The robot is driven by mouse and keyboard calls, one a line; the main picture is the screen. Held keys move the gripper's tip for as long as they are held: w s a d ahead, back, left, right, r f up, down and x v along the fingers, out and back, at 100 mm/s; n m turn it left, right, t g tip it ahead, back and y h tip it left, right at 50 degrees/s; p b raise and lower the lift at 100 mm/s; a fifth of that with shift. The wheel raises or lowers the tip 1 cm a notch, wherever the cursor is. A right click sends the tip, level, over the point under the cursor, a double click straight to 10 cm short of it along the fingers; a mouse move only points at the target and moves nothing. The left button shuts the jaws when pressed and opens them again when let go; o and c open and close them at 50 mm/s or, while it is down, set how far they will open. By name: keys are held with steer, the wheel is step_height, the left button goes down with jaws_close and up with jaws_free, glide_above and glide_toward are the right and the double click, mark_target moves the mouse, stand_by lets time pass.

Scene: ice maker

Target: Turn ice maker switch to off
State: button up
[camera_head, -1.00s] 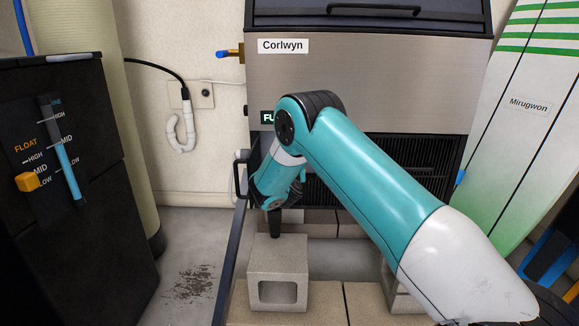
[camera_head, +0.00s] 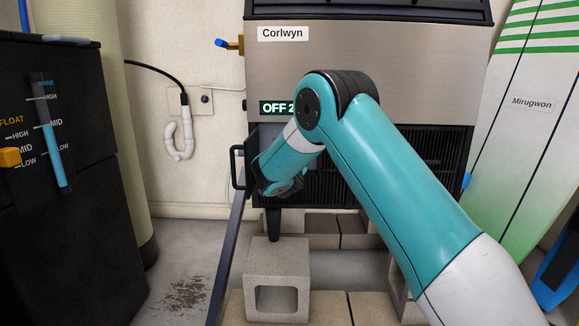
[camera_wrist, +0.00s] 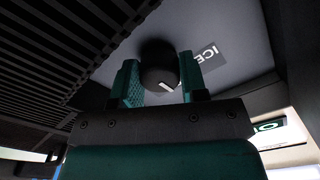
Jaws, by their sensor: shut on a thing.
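The ice maker (camera_head: 370,62) stands ahead, steel-fronted with a "Corlwyn" label. In the wrist view the switch is a round black knob (camera_wrist: 158,64) with a white pointer mark, on a grey panel. In the head view my arm hides the knob and the fingers.
A black handle (camera_head: 237,167) sticks out at the ice maker's lower left. Concrete blocks (camera_head: 262,262) lie below it. A black unit with sliders (camera_head: 90,150) stands at left and a surfboard (camera_head: 515,150) leans at right.

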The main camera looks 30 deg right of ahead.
steer(key=shift+f, duration=0.1)
stand_by(0.4)
steer(key=o, duration=0.9)
steer(key=v, duration=1.7)
steer(key=shift+s+a+p, duration=0.15)
steer(key=shift+s+p, duration=0.1)
steer(key=shift+p, duration=0.15)
